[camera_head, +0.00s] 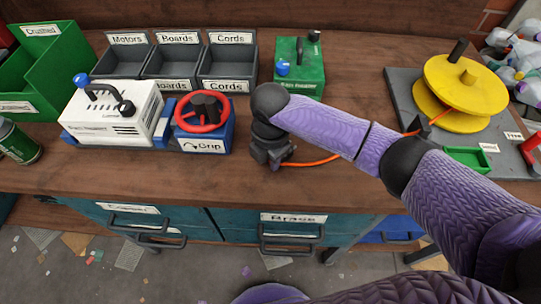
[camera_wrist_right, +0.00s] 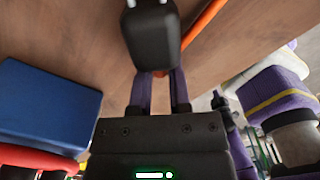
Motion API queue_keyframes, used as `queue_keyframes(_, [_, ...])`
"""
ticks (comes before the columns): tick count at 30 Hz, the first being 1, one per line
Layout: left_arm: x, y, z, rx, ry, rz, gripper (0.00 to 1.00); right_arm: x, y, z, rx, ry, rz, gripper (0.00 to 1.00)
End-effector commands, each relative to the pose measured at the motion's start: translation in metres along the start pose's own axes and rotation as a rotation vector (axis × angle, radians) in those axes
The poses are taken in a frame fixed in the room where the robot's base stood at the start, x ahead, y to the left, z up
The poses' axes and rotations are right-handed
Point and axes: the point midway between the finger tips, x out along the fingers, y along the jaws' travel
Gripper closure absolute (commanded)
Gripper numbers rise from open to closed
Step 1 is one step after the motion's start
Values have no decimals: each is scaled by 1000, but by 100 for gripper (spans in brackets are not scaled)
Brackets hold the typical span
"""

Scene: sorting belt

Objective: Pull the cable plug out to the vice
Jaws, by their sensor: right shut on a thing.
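The cable plug (camera_wrist_right: 152,38) is black with two metal prongs, and my right gripper (camera_wrist_right: 160,78) is shut on it. In the head view the right gripper (camera_head: 274,162) is over the front middle of the bench, right of the vice; the plug is mostly hidden there. The orange cable (camera_head: 310,162) runs right from the gripper, behind my arm, to the yellow reel (camera_head: 468,82). The vice (camera_head: 216,138) is blue with a red wheel and a "Grip" label. A blue block at left in the wrist view (camera_wrist_right: 48,105) looks like the vice. My left gripper is not in view.
A white machine (camera_head: 112,112) stands left of the vice. Grey labelled bins (camera_head: 181,62) and a green box (camera_head: 300,68) stand behind. A small green tray (camera_head: 470,159) lies near the reel. The bench (camera_head: 200,172) is clear between vice and gripper.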

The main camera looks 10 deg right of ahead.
Motion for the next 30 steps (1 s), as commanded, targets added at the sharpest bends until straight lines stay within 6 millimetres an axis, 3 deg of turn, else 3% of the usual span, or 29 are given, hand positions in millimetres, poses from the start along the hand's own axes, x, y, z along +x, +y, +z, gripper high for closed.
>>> queue_keyframes(3, [0, 0, 0, 1, 0, 0, 100, 0, 0, 0, 0, 0, 0, 100])
queue_keyframes(4, [0, 0, 0, 1, 0, 0, 100, 0, 0, 0, 0, 0, 0, 73])
queue_keyframes(9, [0, 0, 1, 2, -1, 0, 100, 0, 0, 0, 0, 0, 0, 37])
queue_keyframes(17, [-2, 1, 5, 3, -7, 2, 100, -3, 0, 0, 0, 0, 1, 36])
queue_keyframes(24, [-31, 2, -2, 1, 15, 4, 100, -62, 1, 0, -1, -2, 5, 36])
queue_keyframes(30, [-44, 10, -17, -1, 50, 17, 100, -96, 0, 0, 0, -1, 2, 36])
